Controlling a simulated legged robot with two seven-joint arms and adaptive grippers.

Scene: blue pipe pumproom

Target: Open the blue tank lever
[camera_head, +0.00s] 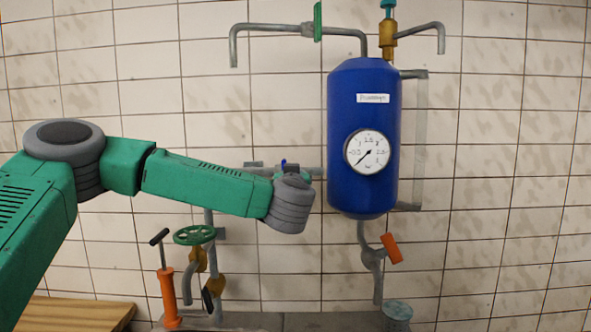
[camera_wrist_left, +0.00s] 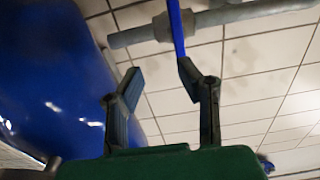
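The blue tank (camera_head: 345,105) hangs on the tiled wall with a round gauge on its front. A horizontal pipe runs to its left side, and a small blue tip (camera_head: 283,163) shows there above my left wrist. In the left wrist view, the blue lever (camera_wrist_left: 176,28) crosses the grey pipe (camera_wrist_left: 230,14), its lower end close to the right fingertip. My left gripper (camera_wrist_left: 160,70) is open, its fingers spread; I cannot tell whether one touches the lever. In the head view my wrist hides most of this gripper. My right gripper is not in view.
An orange lever (camera_head: 391,248) sits on the pipe below the tank. A green handle (camera_head: 318,20) is on the upper pipe. A green handwheel (camera_head: 194,235) and an orange pump (camera_head: 168,298) stand lower left.

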